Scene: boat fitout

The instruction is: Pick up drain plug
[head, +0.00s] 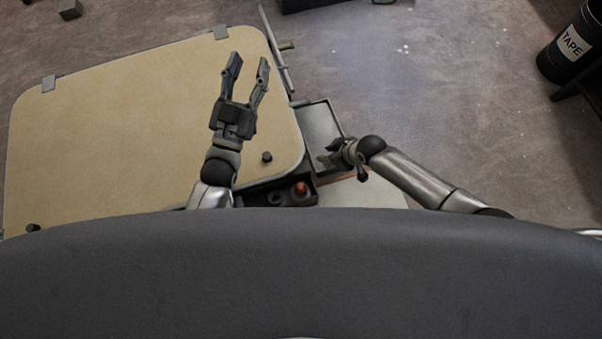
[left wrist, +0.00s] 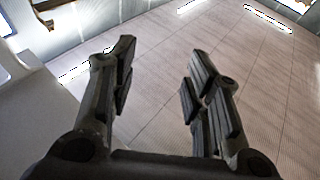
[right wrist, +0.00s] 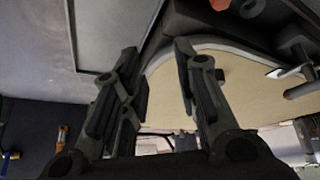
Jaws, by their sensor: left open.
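A small orange-red piece (head: 300,188), possibly the drain plug, sits in a dark compartment (head: 312,201) below the board's right corner; its shape is too small to confirm. A dark ring (head: 276,198) lies left of it. The orange piece (right wrist: 220,4) and ring (right wrist: 252,8) are cut by the top edge of the right wrist view. My left gripper (head: 249,63) is open and empty above the tan board, up and left of the compartment. My right gripper (head: 327,153) is near the grey tray, above and right of the orange piece; its fingers (right wrist: 156,48) are apart and empty.
The tan board (head: 120,130) fills the left, with black knobs (head: 267,157) and grey clips on it. A shallow grey tray (head: 318,122) lies right of the board. A black tape drum (head: 572,45) stands far right.

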